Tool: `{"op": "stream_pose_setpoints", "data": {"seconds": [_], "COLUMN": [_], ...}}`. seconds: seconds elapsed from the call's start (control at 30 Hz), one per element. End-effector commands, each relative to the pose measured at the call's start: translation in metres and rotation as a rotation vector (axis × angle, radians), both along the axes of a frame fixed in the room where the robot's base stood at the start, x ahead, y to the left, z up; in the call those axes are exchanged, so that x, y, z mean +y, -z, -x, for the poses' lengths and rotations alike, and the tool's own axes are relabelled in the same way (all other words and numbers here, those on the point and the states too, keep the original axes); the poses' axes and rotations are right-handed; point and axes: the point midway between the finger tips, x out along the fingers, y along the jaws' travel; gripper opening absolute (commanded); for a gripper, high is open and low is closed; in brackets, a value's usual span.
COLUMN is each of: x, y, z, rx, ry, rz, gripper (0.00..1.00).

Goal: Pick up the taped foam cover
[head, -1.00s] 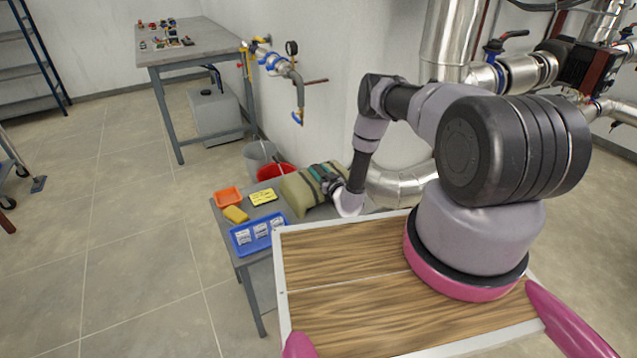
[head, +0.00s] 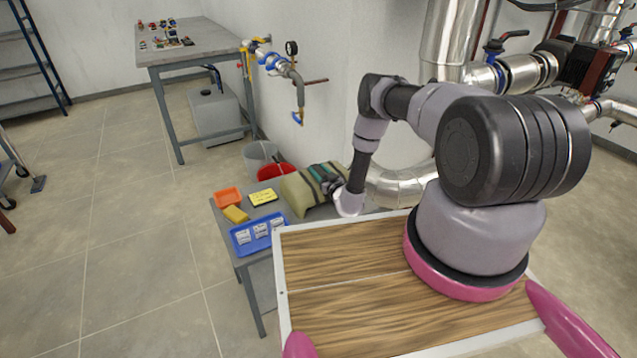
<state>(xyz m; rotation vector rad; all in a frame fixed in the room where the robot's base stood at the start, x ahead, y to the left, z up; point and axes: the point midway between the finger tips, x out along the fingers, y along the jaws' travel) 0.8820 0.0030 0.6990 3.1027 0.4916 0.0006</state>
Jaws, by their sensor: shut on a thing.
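The taped foam cover (head: 297,194) is an olive-beige padded block with dark and green tape bands across it. It is at the back right of the small grey table (head: 225,232), beside the wall. My gripper (head: 330,184) is at its right part, shut on the cover near the tape bands. The fingertips are small and partly hidden against the cover. I cannot tell whether the cover's underside touches the table.
An orange tray (head: 228,196), a yellow sponge (head: 235,214), a yellow label card (head: 263,197) and a blue tray (head: 243,246) with white packets share the table. A red bucket (head: 276,174) and a grey bucket (head: 259,155) stand behind. A silver pipe (head: 397,185) runs close by my wrist.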

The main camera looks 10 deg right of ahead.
Motion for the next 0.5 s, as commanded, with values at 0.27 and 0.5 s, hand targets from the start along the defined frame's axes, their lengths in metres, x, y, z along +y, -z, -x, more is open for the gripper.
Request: {"op": "stream_pose_setpoints", "data": {"seconds": [0.27, 0.5], "x": [-0.0001, -0.0006], "y": [-0.0005, -0.0044], "z": [-0.0004, -0.0009], "rx": [-0.001, -0.001], "ry": [0.000, 0.002], "rz": [0.000, 0.000], "gripper": [0.00, 0.00]}}
